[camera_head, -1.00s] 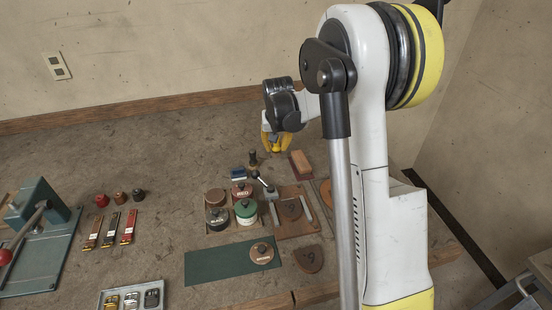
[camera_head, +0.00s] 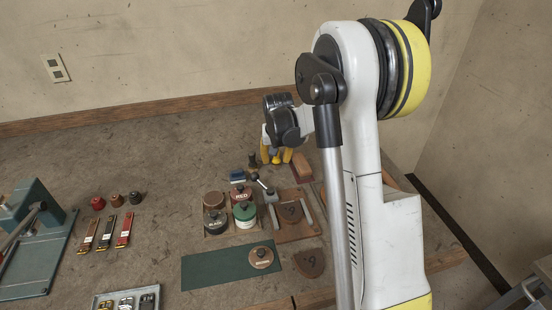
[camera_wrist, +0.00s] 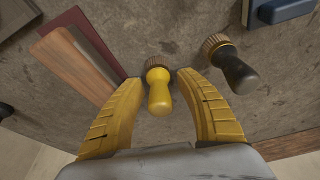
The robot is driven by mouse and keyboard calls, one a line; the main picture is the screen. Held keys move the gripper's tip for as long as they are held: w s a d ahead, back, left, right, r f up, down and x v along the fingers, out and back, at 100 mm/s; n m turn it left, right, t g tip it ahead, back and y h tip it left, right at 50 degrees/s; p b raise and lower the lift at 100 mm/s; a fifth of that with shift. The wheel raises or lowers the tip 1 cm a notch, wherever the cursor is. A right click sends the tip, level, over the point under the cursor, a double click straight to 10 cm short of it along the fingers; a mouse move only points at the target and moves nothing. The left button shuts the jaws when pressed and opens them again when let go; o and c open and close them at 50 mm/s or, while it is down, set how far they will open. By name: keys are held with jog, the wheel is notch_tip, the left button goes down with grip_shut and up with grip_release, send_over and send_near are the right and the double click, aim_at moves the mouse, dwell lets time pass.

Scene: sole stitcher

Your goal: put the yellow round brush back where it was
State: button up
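The yellow round brush (camera_wrist: 158,96) is between the two yellow fingers of my gripper (camera_wrist: 160,78) in the wrist view, handle toward the camera, bristles down toward the table. A small gap shows on each side of it, so the fingers are open around it and not clamped. In the head view my gripper (camera_head: 276,155) is at the back of the bench, with the brush (camera_head: 276,158) small between the fingers. A dark-handled round brush (camera_wrist: 231,64) stands to the right in the wrist view; in the head view it is just left of my gripper (camera_head: 252,161).
A wooden block (camera_wrist: 75,62) on a dark red strip lies left in the wrist view. A blue-and-black block (camera_wrist: 282,10) is at upper right. In the head view, tins (camera_head: 245,213), a sole board (camera_head: 291,222) and a green mat (camera_head: 215,268) are nearer. The back left bench is clear.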

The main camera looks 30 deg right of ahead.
jog(key=p+v, duration=0.5)
jog(key=v, duration=0.7)
jog(key=s+a+r+n+t, duration=0.2)
jog(key=s+a+r, duration=0.6)
jog(key=s+a, duration=0.15)
jog(key=s+a+n+t, duration=0.1)
jog(key=s+a, duration=0.2)
jog(key=s, duration=0.4)
jog(key=s+a+n+t+y, duration=0.1)
jog(key=s+a, duration=0.3)
jog(key=s, duration=0.4)
jog(key=shift+s+a+f+n+y, duration=0.15)
jog(key=shift+s+a+n+y, duration=0.15)
jog(key=shift+n, duration=0.3)
